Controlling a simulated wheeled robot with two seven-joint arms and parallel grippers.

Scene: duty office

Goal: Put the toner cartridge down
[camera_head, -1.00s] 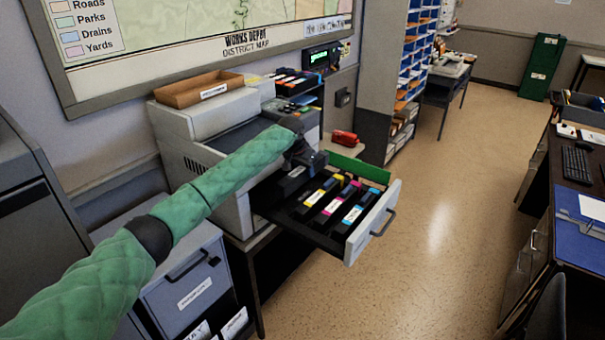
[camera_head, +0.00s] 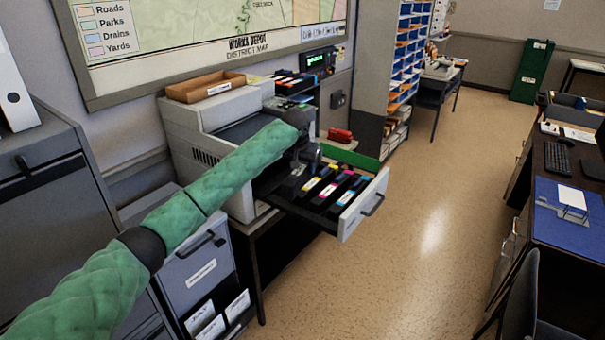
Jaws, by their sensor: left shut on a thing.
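My left gripper (camera_head: 302,164) is shut at the rear left of the printer's open drawer (camera_head: 349,222). It is shut on a dark toner cartridge (camera_head: 291,186), which is mostly hidden by the gripper and forearm. Whether the cartridge touches the drawer floor cannot be told. Beside it in the drawer lie cartridges with yellow (camera_head: 320,184), magenta (camera_head: 335,191) and cyan (camera_head: 352,194) markings. My right gripper is not in view.
The grey printer (camera_head: 205,125) stands on a dark table, with a cardboard tray (camera_head: 205,86) on top. A red stapler-like object (camera_head: 340,135) sits behind the drawer. Grey cabinets (camera_head: 60,190) stand at left. The floor right of the drawer is clear.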

